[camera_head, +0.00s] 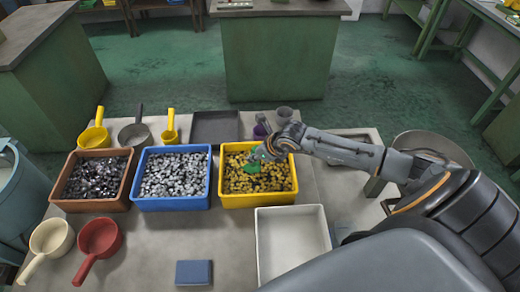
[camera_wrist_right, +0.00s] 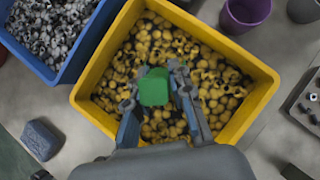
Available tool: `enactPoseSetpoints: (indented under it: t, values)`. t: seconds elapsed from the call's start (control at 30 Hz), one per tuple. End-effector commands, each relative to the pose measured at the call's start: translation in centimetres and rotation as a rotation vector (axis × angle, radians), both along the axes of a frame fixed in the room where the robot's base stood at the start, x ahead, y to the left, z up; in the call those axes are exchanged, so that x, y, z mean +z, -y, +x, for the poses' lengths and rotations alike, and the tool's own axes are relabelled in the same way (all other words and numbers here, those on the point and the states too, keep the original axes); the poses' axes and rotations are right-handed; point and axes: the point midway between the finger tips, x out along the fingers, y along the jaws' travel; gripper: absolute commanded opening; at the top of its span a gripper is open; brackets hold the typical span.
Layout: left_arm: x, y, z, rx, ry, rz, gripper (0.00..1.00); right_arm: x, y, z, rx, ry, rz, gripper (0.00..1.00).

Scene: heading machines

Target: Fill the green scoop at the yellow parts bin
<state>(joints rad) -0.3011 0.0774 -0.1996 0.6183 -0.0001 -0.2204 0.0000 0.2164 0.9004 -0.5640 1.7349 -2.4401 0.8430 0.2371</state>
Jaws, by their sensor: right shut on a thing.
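The yellow parts bin (camera_head: 258,201) stands on the table, filled with small yellow-brown parts; it also shows in the right wrist view (camera_wrist_right: 95,68). The green scoop (camera_head: 253,168) is over or in the parts, and its green part shows between my fingers in the right wrist view (camera_wrist_right: 153,87). My right gripper (camera_head: 268,155) is shut on the green scoop above the bin; it fills the lower middle of the right wrist view (camera_wrist_right: 158,90). Whether the scoop holds parts cannot be seen. My left gripper is not in view.
A blue bin (camera_head: 172,203) and a brown bin (camera_head: 92,205) of dark and grey parts stand to the left. A white tray (camera_head: 292,245) is in front. Yellow, grey, cream and red scoops lie around the bins. A purple cup (camera_head: 261,130) stands behind.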

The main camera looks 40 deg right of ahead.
Motion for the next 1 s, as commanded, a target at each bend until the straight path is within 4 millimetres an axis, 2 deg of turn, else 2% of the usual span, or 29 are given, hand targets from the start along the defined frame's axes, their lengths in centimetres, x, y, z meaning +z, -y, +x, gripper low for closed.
enactPoseSetpoints:
  t: [0.03, 0.1, 1.0]
  values:
    - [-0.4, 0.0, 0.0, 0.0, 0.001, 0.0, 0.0, -0.1, -0.1, 0.7, -0.001, 0.003, 0.003, 0.0]
    - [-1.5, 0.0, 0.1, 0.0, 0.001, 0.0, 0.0, -1.0, 0.0, -0.1, 0.0, 0.036, 0.004, 0.0]
    - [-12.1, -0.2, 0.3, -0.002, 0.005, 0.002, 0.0, -2.8, 0.1, -2.3, 0.0, 0.477, 0.06, 0.0]
